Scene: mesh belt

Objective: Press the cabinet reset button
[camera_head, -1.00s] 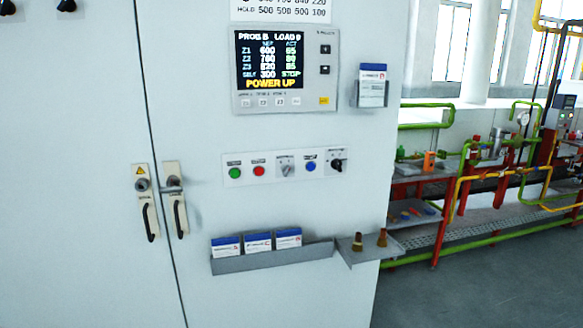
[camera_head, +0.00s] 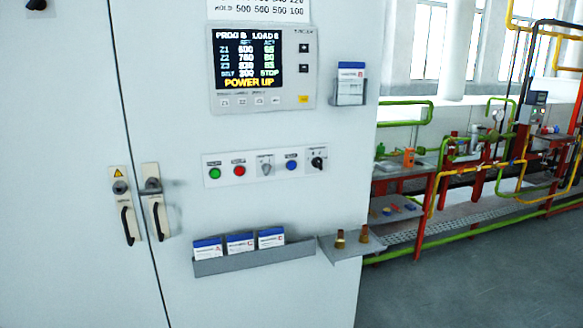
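The tall white cabinet (camera_head: 80,230) fills the left and middle of the view. A white button strip (camera_head: 228,178) on its front carries a green button (camera_head: 215,173), a red button (camera_head: 239,170), a grey switch (camera_head: 265,165), a blue button (camera_head: 291,165) and a black rotary switch (camera_head: 317,162). The labels above them are too small to read. Neither of my grippers is in view.
Below the strip, a grey tray (camera_head: 255,260) with several card boxes and a small shelf (camera_head: 345,250) with two brass pieces jut out. A card holder (camera_head: 350,85) sticks out at upper right. Cabinet door handles (camera_head: 158,215) are at left. Open grey floor (camera_head: 470,285) lies right.

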